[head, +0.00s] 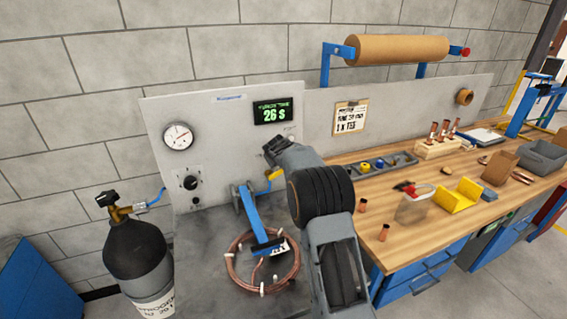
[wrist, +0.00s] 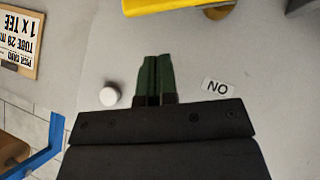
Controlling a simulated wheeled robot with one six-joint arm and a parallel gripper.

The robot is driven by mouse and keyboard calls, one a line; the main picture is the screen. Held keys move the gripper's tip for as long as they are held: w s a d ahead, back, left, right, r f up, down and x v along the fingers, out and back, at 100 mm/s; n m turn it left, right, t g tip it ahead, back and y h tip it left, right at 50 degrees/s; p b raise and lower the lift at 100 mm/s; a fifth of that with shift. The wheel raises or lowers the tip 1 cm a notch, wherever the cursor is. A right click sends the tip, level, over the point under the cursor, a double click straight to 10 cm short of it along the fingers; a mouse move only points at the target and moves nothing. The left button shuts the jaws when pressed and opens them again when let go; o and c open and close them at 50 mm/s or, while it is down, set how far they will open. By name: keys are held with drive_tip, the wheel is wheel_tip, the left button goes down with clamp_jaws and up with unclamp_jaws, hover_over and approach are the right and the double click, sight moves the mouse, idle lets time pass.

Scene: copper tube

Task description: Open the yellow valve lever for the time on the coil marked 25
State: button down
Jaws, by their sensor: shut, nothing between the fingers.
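The yellow valve lever (head: 274,174) sits on the grey panel, beside the blue hose; its yellow bar (wrist: 172,5) crosses the top edge of the wrist view. My gripper (wrist: 153,62) is shut and empty, its green fingertips together and apart from the lever in that picture. In the head view my gripper (head: 268,146) is near the panel, just above the lever. The copper coil (head: 230,262) lies on the grey bench, its tag partly hidden by a blue bar. The green display (head: 272,111) reads 26 S.
An "ON" label (wrist: 217,87) and a white round knob (wrist: 109,96) flank my fingers. A pressure gauge (head: 178,136) is on the panel. A black nitrogen cylinder (head: 138,258) stands left. The wooden bench (head: 400,190) at right holds fittings, a yellow holder and trays.

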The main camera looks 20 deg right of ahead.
sight(280, 172)
drive_tip(key=shift+d+f, duration=0.3)
drive_tip(key=shift+f, duration=0.3)
drive_tip(key=shift+d+f, duration=0.3)
drive_tip(key=shift+f, duration=0.35)
drive_tip(key=shift+d+f, duration=0.3)
drive_tip(key=shift+f, duration=0.3)
drive_tip(key=d+f+b, duration=0.1)
drive_tip(key=b, duration=0.1)
drive_tip(key=d+f+b, duration=0.1)
drive_tip(key=f+b, duration=0.1)
drive_tip(key=shift+d, duration=0.1)
